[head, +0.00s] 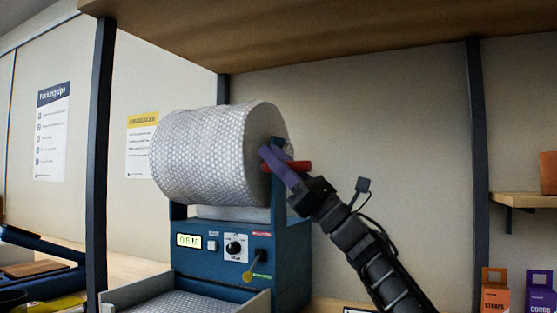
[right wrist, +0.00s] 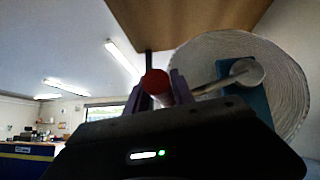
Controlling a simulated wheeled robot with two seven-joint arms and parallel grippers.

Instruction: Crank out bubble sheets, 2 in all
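A large roll of bubble wrap (head: 205,155) sits on a blue dispenser machine (head: 292,255). The machine has a small lit display (head: 189,241), a dial and a lever with a yellow knob. The red crank handle (head: 300,166) is at the right end of the roll; it also shows in the right wrist view (right wrist: 156,82). My right gripper (head: 278,166) has its purple fingers closed on either side of the handle. Bubble material (head: 190,304) lies in the grey tray (head: 128,291) at the machine's front; I cannot tell how many sheets. My left gripper is out of view.
A wooden shelf (head: 330,25) hangs overhead on dark posts (head: 98,150). Orange (head: 495,292) and purple (head: 539,294) boxes stand at the lower right. A blue tool (head: 40,245) lies at the left. Posters hang on the wall behind.

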